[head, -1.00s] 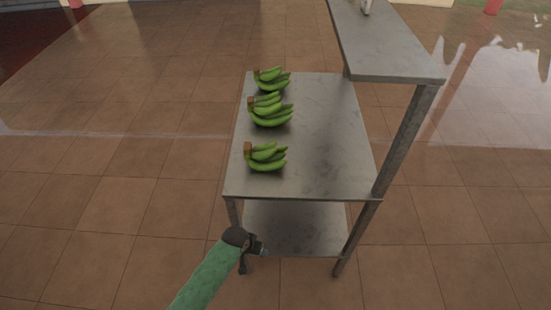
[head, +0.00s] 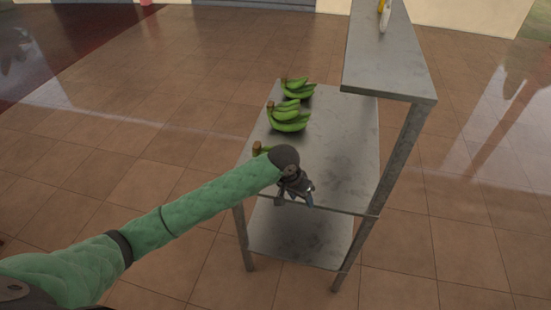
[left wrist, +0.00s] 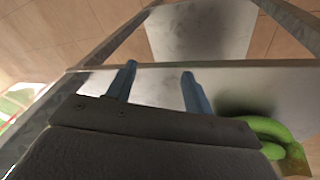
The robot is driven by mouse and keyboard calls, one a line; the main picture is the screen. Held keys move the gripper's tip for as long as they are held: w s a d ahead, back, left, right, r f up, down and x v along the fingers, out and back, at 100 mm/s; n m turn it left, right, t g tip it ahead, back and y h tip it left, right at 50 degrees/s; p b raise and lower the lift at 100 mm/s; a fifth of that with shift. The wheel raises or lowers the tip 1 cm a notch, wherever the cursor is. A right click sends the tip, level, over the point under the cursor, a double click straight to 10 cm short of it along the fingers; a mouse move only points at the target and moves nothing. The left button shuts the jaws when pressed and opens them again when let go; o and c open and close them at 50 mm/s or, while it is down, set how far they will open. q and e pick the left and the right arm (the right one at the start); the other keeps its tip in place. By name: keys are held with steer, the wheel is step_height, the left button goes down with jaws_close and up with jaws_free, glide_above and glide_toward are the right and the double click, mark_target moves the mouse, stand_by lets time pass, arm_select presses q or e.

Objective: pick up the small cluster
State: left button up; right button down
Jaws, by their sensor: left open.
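Three green banana clusters lie in a row on the grey metal table (head: 345,150): a far one (head: 298,89), a fuller middle one (head: 289,118), and a near one whose brown stem end (head: 257,149) shows while my left arm hides most of it. My left gripper (head: 308,197) is open and empty at the table's front edge, just right of the near cluster. In the left wrist view its two blue fingers (left wrist: 160,82) are apart with nothing between them, and green bananas (left wrist: 268,129) show beside the jaw at lower right. My right gripper is out of view.
A raised metal shelf (head: 390,60) on a post stands over the table's right side, with a yellow and white item (head: 385,16) on it. A lower shelf (head: 298,235) is under the table. The tabletop's right part is clear, as is the tiled floor around.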

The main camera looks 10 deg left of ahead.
arm_select(q)
steer(key=w+a+r+n+y, duration=0.2)
steer(key=w+a+r, duration=0.2)
steer(key=w+a, duration=0.5)
step_height(320, 180, up, 8)
steer(key=n+g, duration=0.1)
steer(key=n, duration=0.2)
glide_above(257, 144)
steer(key=shift+w+y, duration=0.1)
steer(key=shift+y, duration=0.3)
steer(key=shift+a, duration=0.15)
steer(key=shift+f, duration=0.25)
steer(key=shift+f+p, duration=0.5)
steer(key=shift+f, duration=0.45)
step_height(257, 144, down, 4)
steer(key=p, duration=0.3)
steer(key=shift+r, duration=0.1)
steer(key=shift+f, duration=0.75)
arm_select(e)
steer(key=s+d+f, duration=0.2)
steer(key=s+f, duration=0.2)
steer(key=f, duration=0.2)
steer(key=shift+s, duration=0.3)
